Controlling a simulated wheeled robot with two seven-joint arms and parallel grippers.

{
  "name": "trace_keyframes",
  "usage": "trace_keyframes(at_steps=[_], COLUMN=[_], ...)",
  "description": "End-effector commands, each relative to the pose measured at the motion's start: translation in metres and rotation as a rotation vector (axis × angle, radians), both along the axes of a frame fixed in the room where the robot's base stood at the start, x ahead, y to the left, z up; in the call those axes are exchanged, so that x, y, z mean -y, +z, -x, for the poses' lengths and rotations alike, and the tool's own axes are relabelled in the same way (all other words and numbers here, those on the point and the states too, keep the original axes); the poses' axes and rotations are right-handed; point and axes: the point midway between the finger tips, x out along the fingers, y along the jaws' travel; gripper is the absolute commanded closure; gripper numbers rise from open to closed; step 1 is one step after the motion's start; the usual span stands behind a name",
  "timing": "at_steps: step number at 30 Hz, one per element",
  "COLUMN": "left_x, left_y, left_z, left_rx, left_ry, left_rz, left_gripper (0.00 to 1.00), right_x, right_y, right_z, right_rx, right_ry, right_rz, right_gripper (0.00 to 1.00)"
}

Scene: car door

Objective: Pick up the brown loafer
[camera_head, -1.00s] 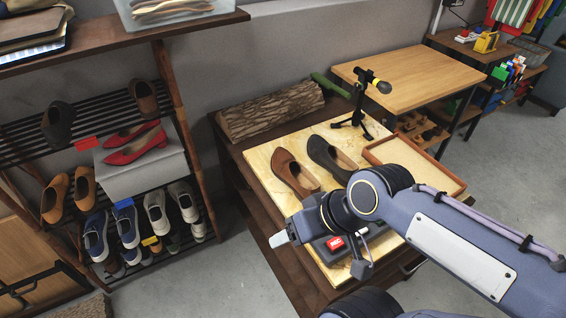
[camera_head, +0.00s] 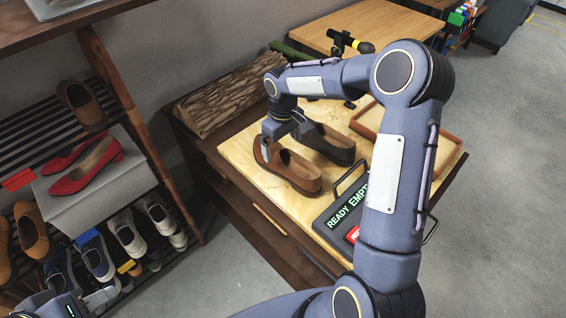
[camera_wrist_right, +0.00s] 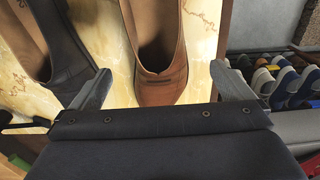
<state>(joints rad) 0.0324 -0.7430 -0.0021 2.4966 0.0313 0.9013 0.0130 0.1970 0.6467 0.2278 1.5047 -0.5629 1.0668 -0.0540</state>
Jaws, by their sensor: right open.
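The brown loafer (camera_head: 294,172) lies upright on the cream-topped wooden bench, beside a dark shoe (camera_head: 327,144). My right gripper (camera_head: 268,148) is at the loafer's far-left end, its tips partly hidden by the wrist. The dark shoe (camera_wrist_right: 65,60) is by the left finger. No grip on the loafer shows. My left gripper (camera_head: 95,300) is at the bottom left, only partly in view.
A black device (camera_head: 347,212) reading "READY EMPTY" and a shallow wooden tray (camera_head: 446,155) are right of the shoes. A log (camera_head: 222,98) lies behind. A shoe rack with several shoes, including red heels (camera_head: 85,168), stands left. Clear benchtop (camera_head: 238,157) lies left of the loafer.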

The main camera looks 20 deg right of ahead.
Motion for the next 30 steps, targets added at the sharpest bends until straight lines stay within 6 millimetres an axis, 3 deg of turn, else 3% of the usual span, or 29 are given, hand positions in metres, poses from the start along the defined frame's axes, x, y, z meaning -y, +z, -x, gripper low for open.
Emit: trace_keyframes(at_steps=[18,27,30], left_x=[0.0,0.0,0.0], left_y=[0.005,0.005,0.005], left_z=[0.0,0.0,0.0], left_rx=[0.0,0.0,0.0], left_ry=[0.0,0.0,0.0], left_rz=[0.0,0.0,0.0], left_gripper=[0.64,0.64,0.64], right_x=[0.002,0.002,0.002], right_y=[-0.076,-0.081,-0.08], right_z=[-0.008,-0.009,-0.009], right_rx=[-0.005,-0.003,-0.004], right_ry=[0.003,0.003,0.003], right_rz=[0.0,0.0,0.0], right_gripper=[0.0,0.0,0.13])
